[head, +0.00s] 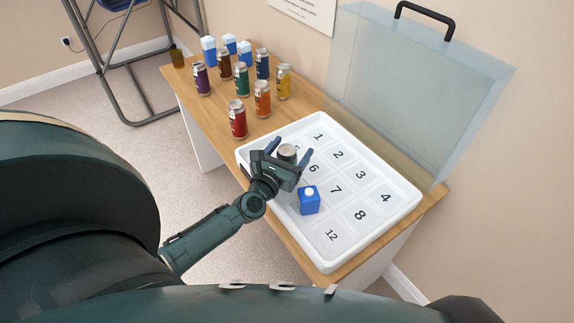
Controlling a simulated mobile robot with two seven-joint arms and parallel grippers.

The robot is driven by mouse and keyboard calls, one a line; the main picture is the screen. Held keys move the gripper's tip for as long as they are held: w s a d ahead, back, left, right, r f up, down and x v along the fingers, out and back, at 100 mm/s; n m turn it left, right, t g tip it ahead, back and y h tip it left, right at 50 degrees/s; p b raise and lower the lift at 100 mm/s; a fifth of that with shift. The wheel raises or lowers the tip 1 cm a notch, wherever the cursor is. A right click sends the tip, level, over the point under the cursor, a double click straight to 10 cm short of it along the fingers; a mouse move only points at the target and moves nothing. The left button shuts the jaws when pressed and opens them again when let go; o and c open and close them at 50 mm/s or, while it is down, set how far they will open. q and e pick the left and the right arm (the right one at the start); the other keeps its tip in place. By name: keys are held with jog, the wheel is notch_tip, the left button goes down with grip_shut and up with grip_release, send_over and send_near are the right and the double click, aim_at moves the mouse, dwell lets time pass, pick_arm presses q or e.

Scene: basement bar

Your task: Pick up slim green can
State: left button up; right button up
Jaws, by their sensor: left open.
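A slim green can (241,82) with a silver lid stands upright on the wooden table among other cans. My left gripper (291,148) is over the white tray, to the right of and nearer than the green can and apart from it. Its fingers are open, one on each side of a can (287,152) that shows only its silver lid. The gripper hides this can's body, so I cannot tell its colour or whether the fingers touch it. My right gripper is not in view.
Purple (202,80), red (237,122), orange (262,100), yellow (284,84) and other cans crowd around the green can. Cartons (208,50) stand behind. The numbered tray (404,211) holds a blue carton (309,203). A clear case (415,80) stands along the wall.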

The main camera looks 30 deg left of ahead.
pick_arm(q)
jog(key=shift+c, duration=0.5)
jog(key=c, duration=1)
jog(key=shift+c, duration=0.6)
jog(key=shift+r, duration=0.15)
